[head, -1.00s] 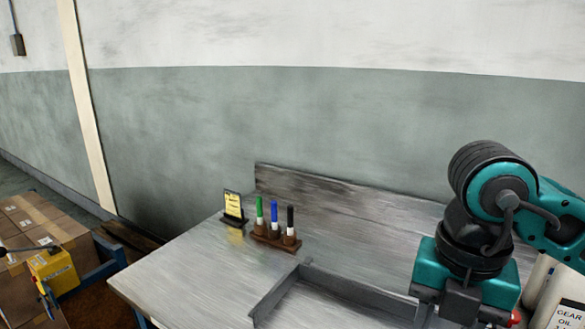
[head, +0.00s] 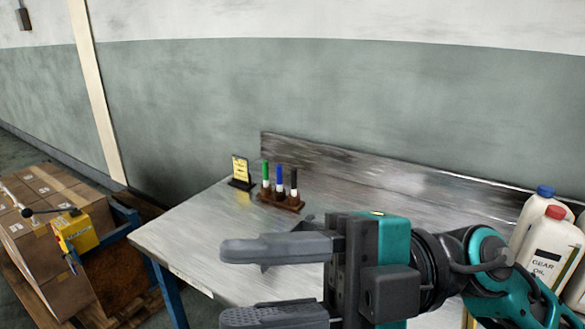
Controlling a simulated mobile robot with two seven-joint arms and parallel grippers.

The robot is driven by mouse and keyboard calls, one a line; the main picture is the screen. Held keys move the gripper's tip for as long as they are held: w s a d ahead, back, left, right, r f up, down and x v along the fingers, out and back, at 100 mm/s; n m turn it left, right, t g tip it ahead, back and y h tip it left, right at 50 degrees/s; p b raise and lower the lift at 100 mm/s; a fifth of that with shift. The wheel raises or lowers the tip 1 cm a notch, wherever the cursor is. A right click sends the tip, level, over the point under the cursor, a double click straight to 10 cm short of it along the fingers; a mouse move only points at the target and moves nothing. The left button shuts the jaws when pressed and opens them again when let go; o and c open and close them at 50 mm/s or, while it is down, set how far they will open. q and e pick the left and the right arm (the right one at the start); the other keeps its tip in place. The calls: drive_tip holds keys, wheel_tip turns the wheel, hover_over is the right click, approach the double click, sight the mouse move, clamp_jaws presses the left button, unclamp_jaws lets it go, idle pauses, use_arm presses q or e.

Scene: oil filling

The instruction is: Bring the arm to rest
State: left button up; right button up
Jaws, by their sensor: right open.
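My right gripper (head: 275,282) is in the lower middle of the head view, in front of the metal workbench (head: 190,240). Its two grey fingers point left and are spread apart with nothing between them. My right arm, teal and black, comes in from the lower right and hides part of the bench top. My left gripper is not in view.
A brown holder (head: 281,202) with green, blue and black markers stands on the bench beside a small yellow sign (head: 241,170). Gear oil bottles (head: 550,254) with red and blue caps stand at the right. Cardboard boxes (head: 35,240) and a yellow box (head: 76,231) are left of the bench.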

drive_tip(key=w+d+r+m+t, duration=0.1)
drive_tip(key=w+d+m+t, duration=0.1)
drive_tip(key=w+m+t, duration=0.35)
drive_tip(key=w+d+r+m+t+y, duration=0.1)
drive_tip(key=w+d+r+m+t, duration=0.15)
drive_tip(key=m+t, duration=0.5)
drive_tip(key=w+d+m+t, duration=0.3)
drive_tip(key=m+t, duration=0.1)
drive_tip(key=t, duration=0.4)
drive_tip(key=w+d+f+m+t+h, duration=0.1)
drive_tip(key=w+d+f+m+h, duration=0.2)
drive_tip(key=d+f+m+h, duration=0.35)
drive_tip(key=w+d+f+m+t+h, duration=0.2)
drive_tip(key=w+d+f+m+h, duration=0.15)
drive_tip(key=f+m+h, duration=0.65)
drive_tip(key=s+d+f+g+h, duration=0.4)
drive_tip(key=s+f+g, duration=0.15)
drive_tip(key=f, duration=0.35)
drive_tip(key=s+d+f+n+g, duration=0.1)
drive_tip(key=s+f+n+g, duration=0.1)
drive_tip(key=s+f+g, duration=1.05)
drive_tip(key=w+a+f+t+y, duration=0.2)
drive_tip(key=w+f+t, duration=0.2)
drive_tip(key=f+t, duration=0.5)
drive_tip(key=shift+w+a+f+t, duration=0.3)
drive_tip(key=shift+a+t, duration=0.1)
drive_tip(key=shift+t, duration=0.1)
